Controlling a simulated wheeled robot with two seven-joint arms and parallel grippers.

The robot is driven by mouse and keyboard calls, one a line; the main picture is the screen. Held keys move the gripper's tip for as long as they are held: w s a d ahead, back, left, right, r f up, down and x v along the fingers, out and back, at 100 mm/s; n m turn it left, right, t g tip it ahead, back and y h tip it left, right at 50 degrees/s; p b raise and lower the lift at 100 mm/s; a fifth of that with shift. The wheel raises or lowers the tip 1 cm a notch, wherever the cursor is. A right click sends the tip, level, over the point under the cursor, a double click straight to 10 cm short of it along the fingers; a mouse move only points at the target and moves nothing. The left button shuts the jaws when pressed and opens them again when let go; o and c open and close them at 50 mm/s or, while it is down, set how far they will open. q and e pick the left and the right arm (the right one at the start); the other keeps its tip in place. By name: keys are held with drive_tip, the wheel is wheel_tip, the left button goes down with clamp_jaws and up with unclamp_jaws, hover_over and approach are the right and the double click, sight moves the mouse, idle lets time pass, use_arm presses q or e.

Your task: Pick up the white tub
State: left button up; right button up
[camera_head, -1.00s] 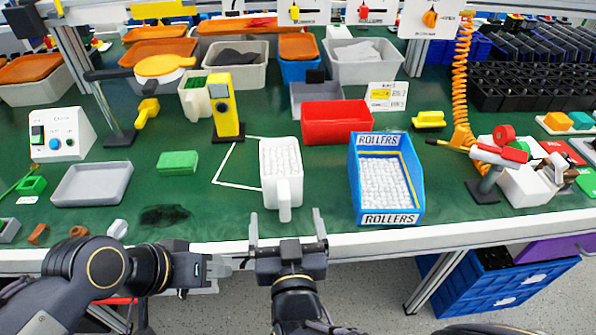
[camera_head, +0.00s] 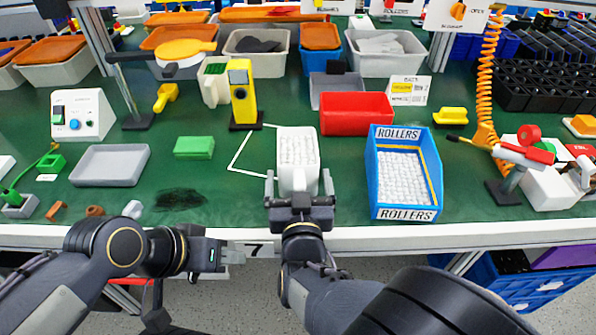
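The white tub (camera_head: 298,150) stands upright on the green bench top, filled with small white pieces, with its handle toward the front edge. My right gripper (camera_head: 299,182) is open at the front of the tub, one finger on each side of the handle, with visible gaps to it. Whether the fingers are at the handle's height is hard to tell. My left gripper (camera_head: 238,254) is in front of the bench edge, pointing right, away from the tub; its finger gap is unclear.
A blue rollers bin (camera_head: 432,170) stands close to the right of the tub. A red bin (camera_head: 357,113) is behind it. A white outline (camera_head: 240,150) is marked to its left. A green block (camera_head: 194,147) and grey tray (camera_head: 110,164) lie farther left.

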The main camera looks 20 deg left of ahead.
drive_tip(key=c, duration=0.7)
drive_tip(key=shift+c, duration=0.4)
drive_tip(key=shift+r, duration=0.1)
